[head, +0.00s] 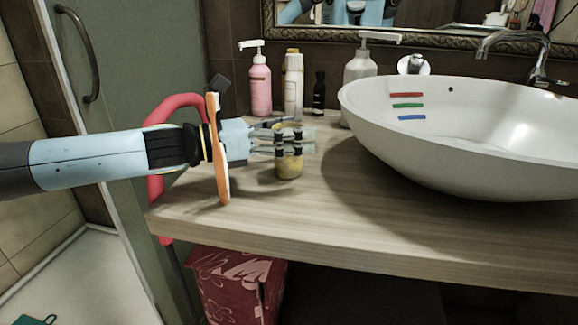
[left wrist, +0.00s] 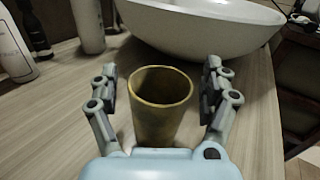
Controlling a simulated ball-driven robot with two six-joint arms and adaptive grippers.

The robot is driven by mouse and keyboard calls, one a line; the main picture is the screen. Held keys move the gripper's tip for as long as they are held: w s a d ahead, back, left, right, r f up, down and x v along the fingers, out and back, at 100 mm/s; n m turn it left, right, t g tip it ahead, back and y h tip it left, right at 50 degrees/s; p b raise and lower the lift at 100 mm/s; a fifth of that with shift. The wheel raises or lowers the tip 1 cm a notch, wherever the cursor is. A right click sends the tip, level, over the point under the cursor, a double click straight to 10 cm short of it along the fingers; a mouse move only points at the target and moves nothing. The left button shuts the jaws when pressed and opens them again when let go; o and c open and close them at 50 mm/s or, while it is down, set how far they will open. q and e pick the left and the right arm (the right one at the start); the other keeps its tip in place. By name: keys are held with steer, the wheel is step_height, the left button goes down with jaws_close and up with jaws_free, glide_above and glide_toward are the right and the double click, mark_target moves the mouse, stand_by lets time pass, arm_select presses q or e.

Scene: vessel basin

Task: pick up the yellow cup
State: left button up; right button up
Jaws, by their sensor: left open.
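The yellow cup (head: 289,167) stands upright on the wooden counter, left of the basin. My left gripper (head: 290,144) reaches in from the left and hides part of the cup in the head view. In the left wrist view the yellow cup (left wrist: 160,105) sits between the two open fingers of my left gripper (left wrist: 163,85). A gap shows on each side of the cup, so the fingers do not appear to touch it. The cup's open rim faces up and it looks empty. My right gripper is not in view.
A white vessel basin (head: 480,140) with colored strips inside fills the right of the counter (head: 330,225). A pink pump bottle (head: 260,88), a white bottle (head: 293,85), a dark bottle (head: 319,95) and a white pump bottle (head: 360,68) stand behind. The counter's front is clear.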

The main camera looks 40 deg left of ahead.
arm_select(q)
steer(key=shift+r, duration=0.1)
steer(key=c, duration=1.1)
steer(key=shift+c, duration=0.3)
steer(key=shift+r, duration=0.1)
